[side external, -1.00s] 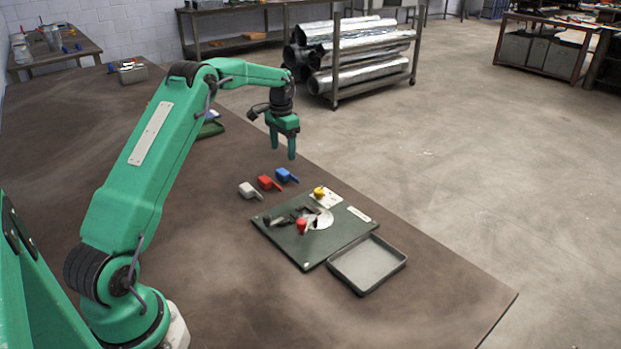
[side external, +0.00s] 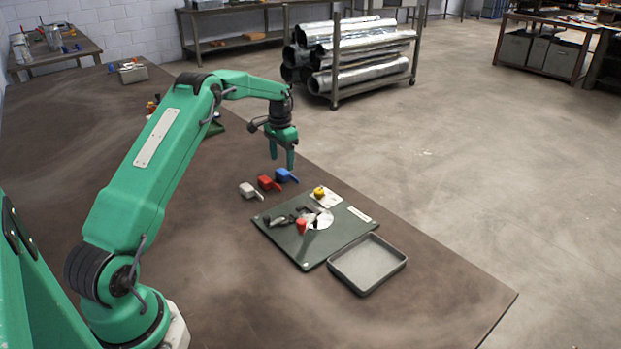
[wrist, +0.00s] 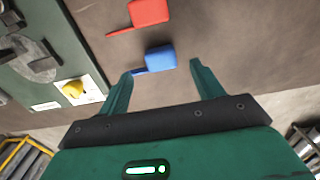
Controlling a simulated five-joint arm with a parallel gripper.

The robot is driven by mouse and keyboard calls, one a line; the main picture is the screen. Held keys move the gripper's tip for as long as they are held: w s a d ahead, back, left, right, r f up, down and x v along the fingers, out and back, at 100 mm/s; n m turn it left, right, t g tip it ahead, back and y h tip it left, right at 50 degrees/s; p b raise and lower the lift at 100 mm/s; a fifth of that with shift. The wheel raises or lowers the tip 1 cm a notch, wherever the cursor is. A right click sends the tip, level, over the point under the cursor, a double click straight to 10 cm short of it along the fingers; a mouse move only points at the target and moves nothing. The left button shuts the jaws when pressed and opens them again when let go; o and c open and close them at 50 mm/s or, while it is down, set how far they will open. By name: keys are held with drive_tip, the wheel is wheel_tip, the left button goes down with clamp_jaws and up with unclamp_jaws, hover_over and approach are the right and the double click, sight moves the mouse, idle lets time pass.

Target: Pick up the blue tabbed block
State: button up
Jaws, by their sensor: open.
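The blue tabbed block (side external: 284,175) lies on the brown table, at the right end of a short row of blocks, its thin tab pointing right in the side view. In the wrist view the blue block (wrist: 160,58) sits just beyond and between the fingertips, its tab pointing left near the left finger. My gripper (side external: 282,162) is open and empty, pointing down, with its fingertips just above the blue block. The wrist view shows the gripper (wrist: 160,68) with its two green fingers spread on either side of the block. I cannot tell the exact remaining height.
A red tabbed block (side external: 266,183) lies close beside the blue one, with a white one (side external: 248,190) beyond. A dark green board (side external: 318,256) with fittings and a yellow knob (side external: 319,193) is in front. A grey tray (side external: 367,279) adjoins it.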

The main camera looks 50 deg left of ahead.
sight(282, 171)
drive_tip(key=shift+f, duration=2.55)
drive_tip(key=c, duration=1.1)
